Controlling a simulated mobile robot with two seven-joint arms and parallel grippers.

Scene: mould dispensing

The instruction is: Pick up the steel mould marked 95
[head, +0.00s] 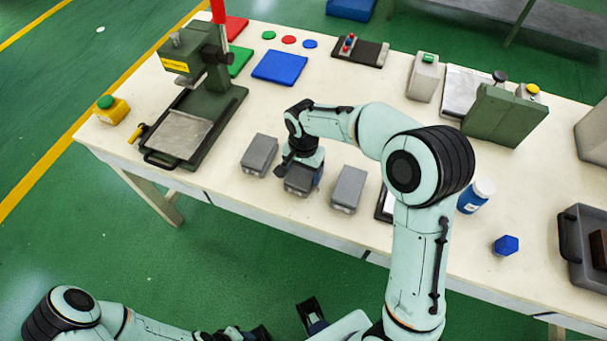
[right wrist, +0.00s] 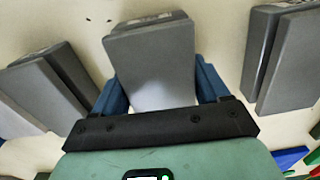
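Three grey steel moulds stand in a row near the table's front edge: a left one (head: 259,155), a middle one (head: 299,183) and a right one (head: 348,189). No number on them is readable. My right gripper (head: 303,172) points down at the middle mould. In the right wrist view, its blue fingers (right wrist: 162,88) lie on both sides of the middle mould (right wrist: 152,58), close against it; whether they press on it cannot be told. The other moulds flank it in that view. My left arm is low in the head view; its gripper is partly cut off and unclear.
A green press (head: 205,85) with a plate stands at the left. A blue mat (head: 280,67) lies behind the moulds. The neighbouring moulds leave narrow gaps.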

